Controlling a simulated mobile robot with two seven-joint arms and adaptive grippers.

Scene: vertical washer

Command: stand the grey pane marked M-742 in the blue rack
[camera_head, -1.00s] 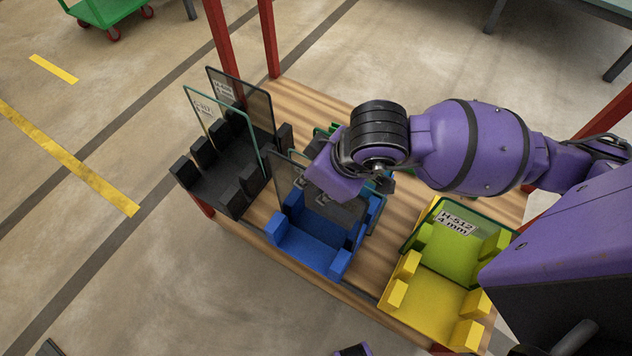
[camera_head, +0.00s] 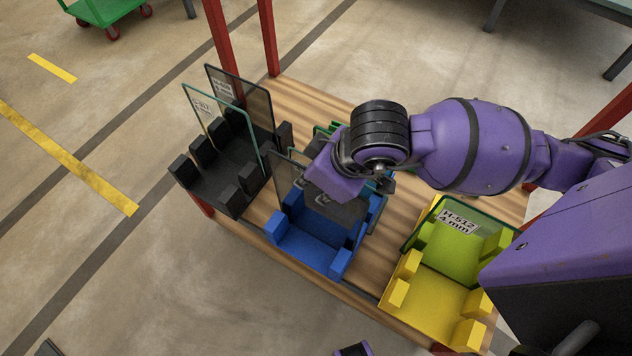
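The blue rack (camera_head: 305,248) sits at the front middle of the wooden table. A dark grey see-through pane (camera_head: 284,172) stands nearly upright in or just over it; its lower edge is hard to make out. No marking is readable on this pane, so I cannot confirm M-742. My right gripper (camera_head: 322,197) reaches in from the right and points down at the pane's upper part. Its fingers look closed on the pane, partly hidden by the wrist.
The black rack (camera_head: 205,185) at left holds a grey labelled pane (camera_head: 258,103) and a clear green-edged pane (camera_head: 202,107). The yellow rack (camera_head: 425,300) at right holds a green pane marked H-512, 4 mm (camera_head: 462,222). A green rack (camera_head: 325,130) is mostly hidden behind my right gripper.

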